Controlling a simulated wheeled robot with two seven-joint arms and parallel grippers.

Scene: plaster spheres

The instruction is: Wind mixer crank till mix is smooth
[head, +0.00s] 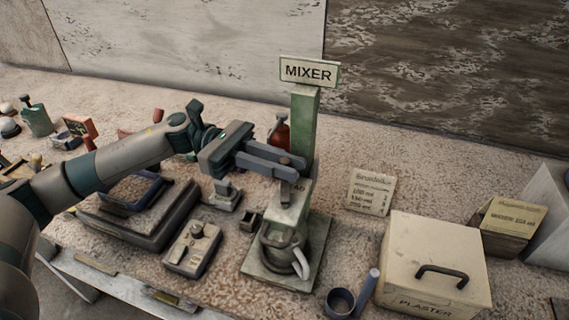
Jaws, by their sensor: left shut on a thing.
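The mixer is a worn green post (304,125) with a MIXER sign (310,72) on top and a square base plate (316,262). A grey mixing pot (278,247) with a pale curved handle stands on the base under the mixer's lower block. My left gripper (291,166) reaches in from the left, shut at the front of the post on what seems to be the mixer crank (286,190). The fingers hide much of the crank. The mix inside the pot cannot be made out. My right gripper is not in view.
A cream PLASTER box (432,260) with a black handle stands at the right, with a dark cup (340,302) beside it. A recipe card (372,191) stands behind. A dark tray (133,228) and a small switch box (192,248) lie left of the mixer.

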